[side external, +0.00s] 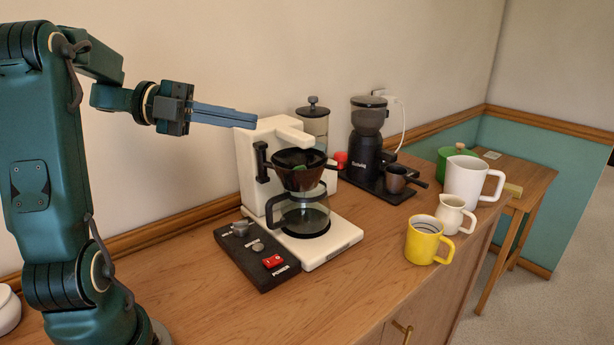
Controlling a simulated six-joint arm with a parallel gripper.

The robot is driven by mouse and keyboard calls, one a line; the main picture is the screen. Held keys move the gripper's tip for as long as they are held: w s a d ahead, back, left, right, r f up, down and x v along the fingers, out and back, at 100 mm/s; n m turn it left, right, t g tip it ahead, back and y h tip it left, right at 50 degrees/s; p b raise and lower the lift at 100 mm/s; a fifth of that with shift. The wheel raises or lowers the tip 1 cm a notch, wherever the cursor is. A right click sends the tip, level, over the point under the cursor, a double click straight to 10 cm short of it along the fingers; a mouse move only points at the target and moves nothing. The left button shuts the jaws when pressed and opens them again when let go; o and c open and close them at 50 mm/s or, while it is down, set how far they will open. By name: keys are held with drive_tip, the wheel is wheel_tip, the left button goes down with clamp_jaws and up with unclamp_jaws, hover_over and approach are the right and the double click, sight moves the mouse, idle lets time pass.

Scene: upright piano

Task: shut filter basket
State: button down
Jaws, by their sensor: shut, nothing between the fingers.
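The white coffee maker (258,178) stands on the wooden sideboard. Its dark brown filter basket (299,178) sits above the glass carafe (306,218) and sticks out to the front right, partly swung out from under the white top arm. Something green shows inside the basket. A black handle or bracket is at the basket's left. My gripper (250,121) is shut and empty. Its blue-grey fingers point right, and in the picture their tips appear just above the top left of the coffee maker, apart from the basket. How far they are from the machine in depth I cannot tell.
A black switch panel (256,254) with a red switch lies in front. A black grinder (367,146) and a glass jar (314,124) stand behind. A yellow mug (427,241), cream jug (453,213) and white mug (470,181) stand to the right. The wood front left of the panel is clear.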

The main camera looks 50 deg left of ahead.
wheel_tip(320, 180, down, 5)
drive_tip(key=t, duration=0.1)
drive_tip(key=w+a+x, duration=0.1)
drive_tip(key=a+x, duration=0.1)
drive_tip(key=x, duration=1)
drive_tip(key=shift+w+d+f+m, duration=0.15)
drive_tip(key=shift+w+f+m, duration=0.3)
drive_tip(key=shift+w, duration=0.1)
drive_tip(key=shift+w+a+n+t+y, duration=0.35)
drive_tip(key=shift+w+n+t+y, duration=0.1)
drive_tip(key=shift+w+n+y, duration=0.4)
drive_tip(key=shift+w+a+n+t+y, duration=0.3)
drive_tip(key=shift+w+n+t+y, duration=0.3)
drive_tip(key=shift+w+y, duration=0.45)
drive_tip(key=shift+w+a+n+t+y, duration=0.35)
drive_tip(key=shift+w+n+y, duration=0.45)
drive_tip(key=shift+y, duration=0.3)
